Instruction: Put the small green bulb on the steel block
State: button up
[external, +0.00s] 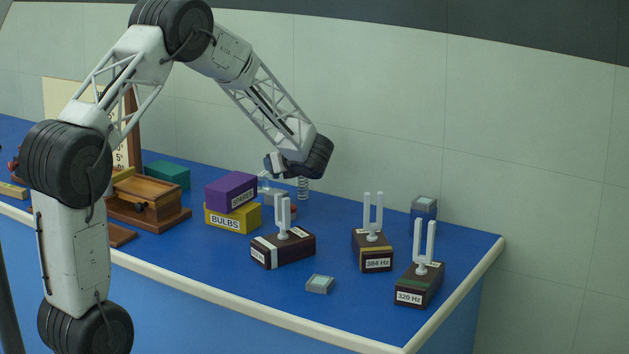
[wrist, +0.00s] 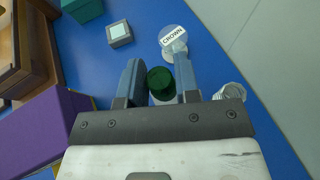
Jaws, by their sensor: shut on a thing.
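The small green bulb (wrist: 160,79) is between the two fingers of my gripper (wrist: 158,76) in the wrist view, with a pale part just below it. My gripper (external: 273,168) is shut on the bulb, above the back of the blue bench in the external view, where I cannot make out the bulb. I cannot tell which is steel.
The purple box (external: 231,191) sits on the yellow BULBS box (external: 232,217), close to my gripper. A round CROWN piece (wrist: 173,39) and a coil (wrist: 230,92) are nearby. Tuning forks on dark boxes (external: 283,250) stand to the right. The wall is close behind.

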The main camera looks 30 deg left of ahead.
aim_at(276, 175)
jog(key=shift+f, duration=1.85)
jog(key=shift+f, duration=0.2)
jog(key=o, duration=0.9)
jog(key=shift+r, duration=0.2)
jog(key=v, duration=1.2)
